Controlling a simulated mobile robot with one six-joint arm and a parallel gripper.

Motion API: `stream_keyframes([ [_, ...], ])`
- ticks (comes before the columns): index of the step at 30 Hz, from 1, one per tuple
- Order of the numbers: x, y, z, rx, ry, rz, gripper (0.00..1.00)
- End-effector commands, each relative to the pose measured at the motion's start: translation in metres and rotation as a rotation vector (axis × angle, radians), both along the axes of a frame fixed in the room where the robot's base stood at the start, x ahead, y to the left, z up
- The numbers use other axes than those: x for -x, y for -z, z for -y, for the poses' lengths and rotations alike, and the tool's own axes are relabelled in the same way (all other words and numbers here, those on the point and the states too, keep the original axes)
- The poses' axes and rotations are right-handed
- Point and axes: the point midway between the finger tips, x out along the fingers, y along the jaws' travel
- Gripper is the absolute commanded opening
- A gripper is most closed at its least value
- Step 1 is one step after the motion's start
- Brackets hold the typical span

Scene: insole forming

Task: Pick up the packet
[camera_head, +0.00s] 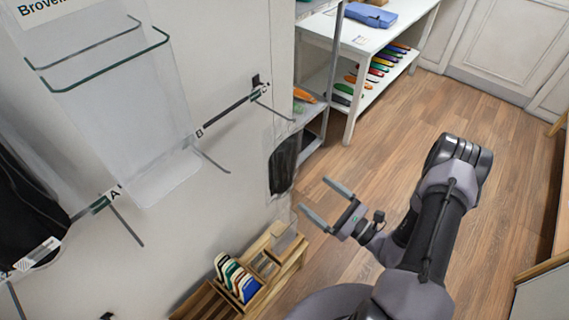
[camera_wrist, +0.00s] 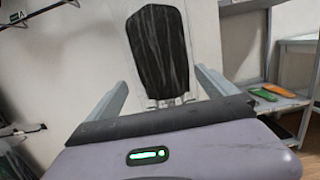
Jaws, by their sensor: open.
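The packet (camera_head: 283,167) is a black, insole-shaped item in what looks like a clear wrapper. It hangs upright against the white wall panel, left of my gripper. In the wrist view the packet (camera_wrist: 158,48) stands ahead, centred between the two fingers, its lower end just above the gripper body's edge. My gripper (camera_head: 315,194) is open and empty, its fingers pointing left toward the wall panel. The gripper also shows in the wrist view (camera_wrist: 161,88). The fingers appear apart from the packet; the exact gap is hard to judge.
Wall hooks (camera_head: 228,113) and a clear holder (camera_head: 128,105) are on the panel at left. A wooden rack (camera_head: 262,270) with several coloured pieces stands below my gripper. A white shelf unit (camera_head: 345,45) with several coloured insoles is behind. Wooden floor is free at right.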

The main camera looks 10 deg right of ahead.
Motion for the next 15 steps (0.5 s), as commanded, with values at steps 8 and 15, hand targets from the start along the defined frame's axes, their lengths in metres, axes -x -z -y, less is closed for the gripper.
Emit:
stream_keyframes([
  [8,-0.04,-0.007,-0.03,0.0,-0.004,0.0,0.97],
  [15,-0.077,-0.013,-0.053,0.002,-0.006,0.001,0.97],
])
